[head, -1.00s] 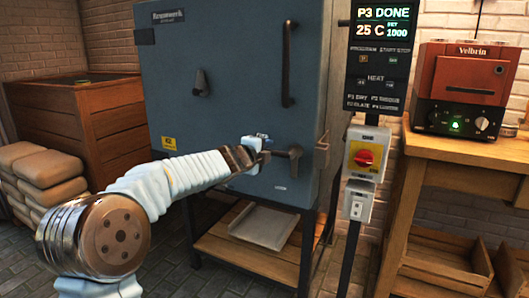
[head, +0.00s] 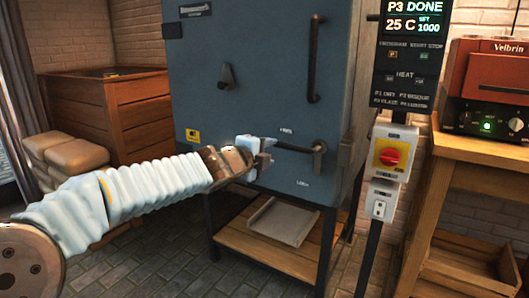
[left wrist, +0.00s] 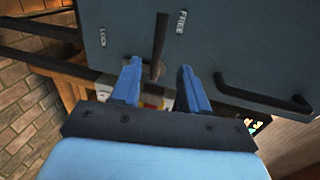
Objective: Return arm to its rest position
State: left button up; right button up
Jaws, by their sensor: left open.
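The blue-grey kiln door (head: 255,75) stands shut in the head view. Its dark latch lever (head: 298,148) lies roughly level, with small labels above and below its pivot. My left gripper (head: 263,157) is open at the lever's left end; whether it touches the lever is unclear. In the left wrist view, the two blue fingers of my left gripper (left wrist: 159,68) are spread apart, with the lever (left wrist: 160,45) showing between and beyond them. Nothing is held. My left arm reaches in from the lower left. My right gripper is not in view.
A control post with a display (head: 415,25) and a red switch (head: 390,157) stands right of the kiln. A wooden table (head: 480,155) carries a red-brown box (head: 490,75). Sacks (head: 75,160) and a wooden bin (head: 110,120) are at left. Floor is clear at lower left.

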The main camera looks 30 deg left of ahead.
pick_arm(q)
jog(key=shift+s+r, duration=0.1)
jog(key=shift+s, duration=0.5)
jog(key=w+d+f+n+g+h, duration=0.15)
jog(key=d+f, duration=0.25)
jog(key=f, duration=0.6)
jog(key=w+d+f+n+g, duration=0.1)
jog(key=d+f+n+g, duration=0.25)
jog(key=f, duration=0.55)
jog(key=s+d+f+n+g+h, duration=0.1)
jog(key=s+d+f+n+g, duration=0.2)
jog(key=f, duration=0.7)
jog(key=s+d+f+n+h, duration=0.15)
jog(key=d+f, duration=0.25)
jog(key=f, duration=0.6)
jog(key=s+d+f+n+g, duration=0.3)
jog(key=s+f+n, duration=0.2)
jog(key=s+f, duration=0.4)
jog(key=s+d+f+n+g, duration=0.4)
jog(key=s+f+n, duration=0.2)
jog(key=s+f, duration=0.4)
jog(key=s, duration=0.4)
jog(key=shift+s+d+f, duration=0.2)
jog(key=shift+f, duration=0.05)
jog(key=shift+w, duration=0.15)
